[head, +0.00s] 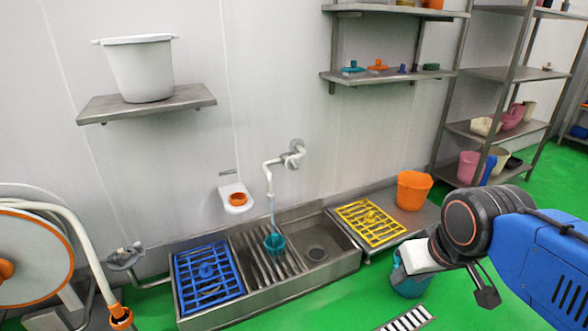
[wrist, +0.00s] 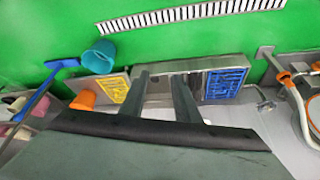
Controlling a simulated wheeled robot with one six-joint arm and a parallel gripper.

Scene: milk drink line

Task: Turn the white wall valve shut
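The white wall valve (head: 295,152) sits on the back wall above the sink, with a white pipe bending down from it. A thin stream of water (head: 272,212) falls from the pipe into a teal cup (head: 274,243) in the steel sink (head: 335,262). My gripper is at the lower right in the head view, well away from the valve, partly hidden by my wrist. In the wrist view my gripper (wrist: 161,76) has two dark fingers spread apart with nothing between them. I cannot make out the valve in the wrist view.
A blue rack (head: 207,270) and a yellow rack (head: 368,222) flank the open basins. An orange bucket (head: 413,190) stands right of the yellow rack; a teal bucket (head: 408,283) is on the floor. A hose reel (head: 32,258) is at left. A shelf (head: 148,103) holds a white pot.

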